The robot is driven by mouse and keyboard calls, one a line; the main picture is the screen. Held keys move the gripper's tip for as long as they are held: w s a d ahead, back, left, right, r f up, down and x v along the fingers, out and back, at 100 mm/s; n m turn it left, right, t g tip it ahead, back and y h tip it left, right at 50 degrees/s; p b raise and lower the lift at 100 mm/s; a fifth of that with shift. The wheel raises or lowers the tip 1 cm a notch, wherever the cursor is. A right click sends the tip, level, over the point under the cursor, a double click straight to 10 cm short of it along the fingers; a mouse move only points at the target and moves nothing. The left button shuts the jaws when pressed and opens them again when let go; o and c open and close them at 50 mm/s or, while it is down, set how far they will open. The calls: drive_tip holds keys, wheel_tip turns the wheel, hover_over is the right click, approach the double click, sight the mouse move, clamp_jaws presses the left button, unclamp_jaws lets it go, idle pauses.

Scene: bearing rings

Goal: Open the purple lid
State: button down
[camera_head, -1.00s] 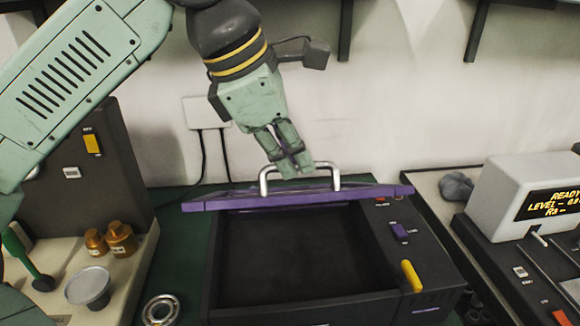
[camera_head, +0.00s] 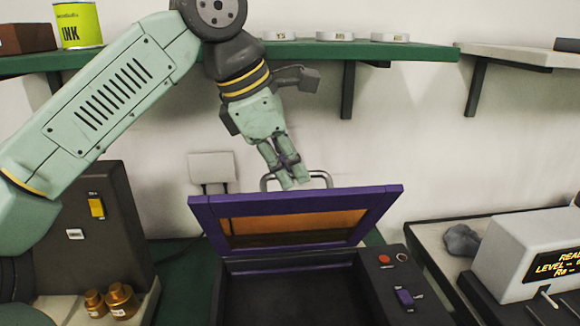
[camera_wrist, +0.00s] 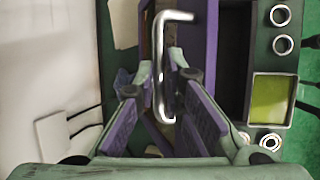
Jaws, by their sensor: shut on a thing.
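The purple lid (camera_head: 200,215) with an amber window (camera_head: 290,226) stands tilted up from the dark box (camera_head: 340,300) at its back edge, its inner face showing. The box's inside is uncovered. A silver bar handle (camera_head: 268,182) is at the lid's top edge; it also shows in the wrist view (camera_wrist: 160,65). My gripper (camera_head: 293,180) is at the handle, its fingers shut on it. In the wrist view the purple-padded fingers of my gripper (camera_wrist: 165,120) lie either side of the bar. Part of the handle is hidden by the fingers.
A green shelf (camera_head: 410,52) runs along the wall above. A white outlet box (camera_head: 211,168) is on the wall behind. Brass weights (camera_head: 121,301) stand at the left, a white display unit (camera_head: 520,245) at the right. A red button (camera_head: 384,259) is on the box's right panel.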

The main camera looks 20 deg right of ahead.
drive_tip(key=shift+w+f, duration=0.15)
drive_tip(key=shift+f, duration=0.25)
drive_tip(key=c, duration=2)
unclamp_jaws()
drive_tip(key=shift+w+f, duration=0.1)
drive_tip(key=shift+o, duration=0.5)
drive_tip(key=shift+w+d, duration=0.1)
drive_tip(key=shift+w, duration=0.1)
drive_tip(key=shift+o, duration=1.1)
drive_tip(key=shift+s, duration=0.15)
drive_tip(key=shift+r, duration=0.2)
drive_tip(key=w+v, duration=0.1)
drive_tip(key=v, duration=1.1)
drive_tip(key=shift+s, duration=0.4)
drive_tip(key=shift+d, duration=0.15)
